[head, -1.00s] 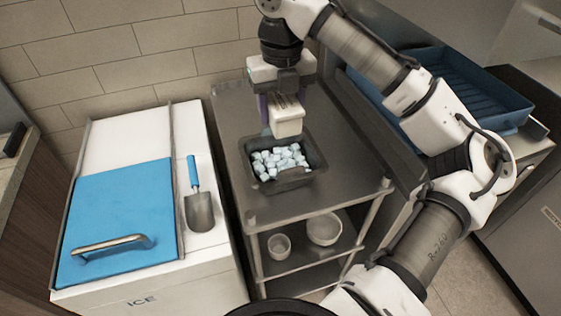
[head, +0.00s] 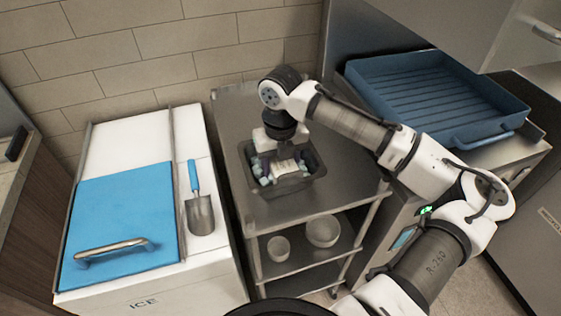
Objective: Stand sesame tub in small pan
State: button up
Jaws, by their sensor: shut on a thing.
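A small dark pan (head: 293,184) holding pale blue-white ice cubes (head: 264,181) stands on the top shelf of the steel cart. My gripper (head: 281,158) reaches down over it and is shut on a pale tub, the sesame tub (head: 286,168). The tub is now low inside the pan, among the ice. Its lower part is hidden, and I cannot tell whether it rests on the pan's floor. My wrist and gripper body cover the pan's back part and most of the fingers.
The steel cart (head: 285,212) has bare top surface in front of the pan. Two bowls (head: 322,231) stand on its lower shelf. At left is an ice bin with a blue lid (head: 118,215) and a scoop (head: 199,205). A blue tray (head: 435,95) is at the right.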

jog(key=o, duration=1.2)
jog(key=shift+f, duration=0.1)
jog(key=shift+c, duration=0.2)
notch_tip(320, 180, up, 12)
jog(key=b, duration=0.1)
jog(key=shift+r+b, duration=0.2)
jog(key=shift+b, duration=0.2)
jog(key=shift+f, duration=0.1)
